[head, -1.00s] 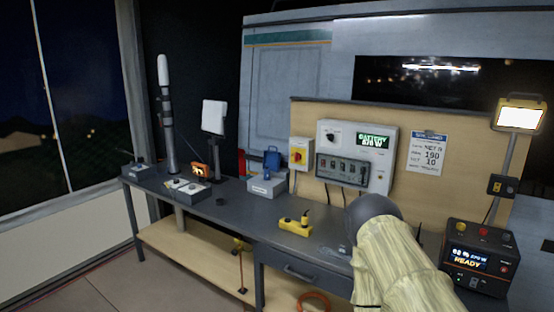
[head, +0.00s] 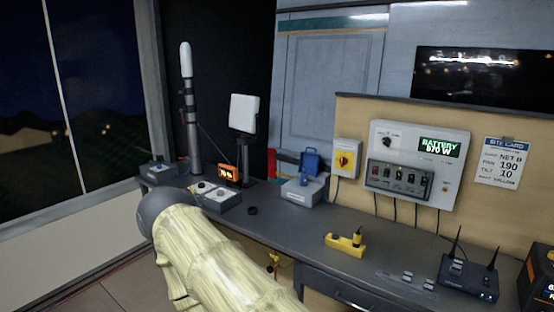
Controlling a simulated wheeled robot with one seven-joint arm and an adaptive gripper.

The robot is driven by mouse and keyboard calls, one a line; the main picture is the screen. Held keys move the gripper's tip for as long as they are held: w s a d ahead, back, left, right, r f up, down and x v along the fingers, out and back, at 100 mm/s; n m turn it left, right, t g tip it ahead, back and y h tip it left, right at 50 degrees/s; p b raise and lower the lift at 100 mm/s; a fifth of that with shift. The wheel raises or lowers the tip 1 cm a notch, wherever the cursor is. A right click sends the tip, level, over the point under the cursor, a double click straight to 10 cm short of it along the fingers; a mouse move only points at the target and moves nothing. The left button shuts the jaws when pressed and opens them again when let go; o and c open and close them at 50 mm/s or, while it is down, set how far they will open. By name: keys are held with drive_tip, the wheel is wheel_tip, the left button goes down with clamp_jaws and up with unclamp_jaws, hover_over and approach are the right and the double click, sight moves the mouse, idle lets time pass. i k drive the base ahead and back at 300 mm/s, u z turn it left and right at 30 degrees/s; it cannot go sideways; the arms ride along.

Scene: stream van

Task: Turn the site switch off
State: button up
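A grey switch box (head: 346,146) with a red rotary knob on a yellow plate is on the wooden board, left of the battery panel. I cannot read a label on it, nor tell its position. My arm, in a cream sleeve with a dark rounded joint, crosses the lower left over the bench. My gripper is not in the picture.
The dark bench (head: 300,235) carries a yellow block (head: 345,243), a grey box with a blue top (head: 304,188), a control box (head: 215,196), a mast (head: 190,120) and a black router (head: 468,279).

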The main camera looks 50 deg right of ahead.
sight(344, 160)
drive_tip(key=u, duration=0.05)
drive_tip(key=i, duration=1.05)
drive_tip(key=z, duration=0.9)
drive_tip(key=i, duration=0.7)
drive_tip(key=z, duration=0.8)
